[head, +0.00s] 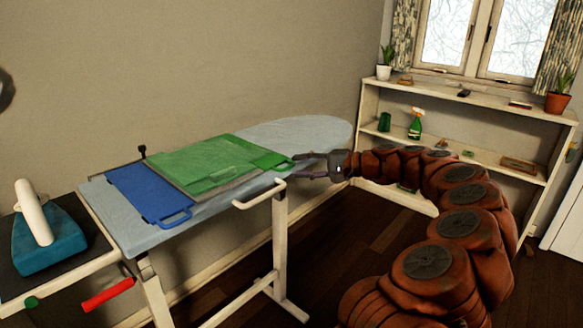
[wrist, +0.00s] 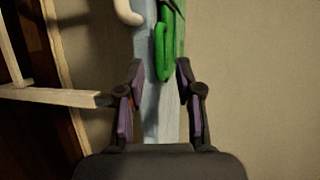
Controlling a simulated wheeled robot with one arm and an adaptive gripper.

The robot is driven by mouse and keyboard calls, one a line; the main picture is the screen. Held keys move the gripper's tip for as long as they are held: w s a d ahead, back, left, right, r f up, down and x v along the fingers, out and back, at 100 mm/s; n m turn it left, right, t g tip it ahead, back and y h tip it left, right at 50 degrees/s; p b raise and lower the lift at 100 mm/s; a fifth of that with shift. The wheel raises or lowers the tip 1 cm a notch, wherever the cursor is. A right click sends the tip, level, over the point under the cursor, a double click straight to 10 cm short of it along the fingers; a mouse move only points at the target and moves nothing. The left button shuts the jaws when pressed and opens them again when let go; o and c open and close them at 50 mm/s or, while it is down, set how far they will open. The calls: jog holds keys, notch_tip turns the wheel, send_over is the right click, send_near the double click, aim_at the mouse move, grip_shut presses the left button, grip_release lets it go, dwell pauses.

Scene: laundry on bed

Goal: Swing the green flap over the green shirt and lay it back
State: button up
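The green shirt (head: 195,160) lies flat on a folding board on the ironing board. The green flap (head: 268,158) shows at the shirt's right side, with a loop handle (head: 284,166) at its right end. The blue flap (head: 145,193) lies flat to the left. My gripper (head: 297,166) is open, just right of the green handle. In the wrist view, the green handle (wrist: 164,62) points in between the spread fingertips (wrist: 160,76), with a gap on both sides. The shirt covers part of the green flap.
The ironing board (head: 310,135) has bare cloth behind and right of the shirt. A white rail (head: 259,194) juts from its front edge, close to my gripper. An iron (head: 45,240) stands at the left end. A shelf (head: 460,155) stands behind my arm.

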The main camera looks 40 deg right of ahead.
jog(key=shift+x, duration=0.85)
grip_shut()
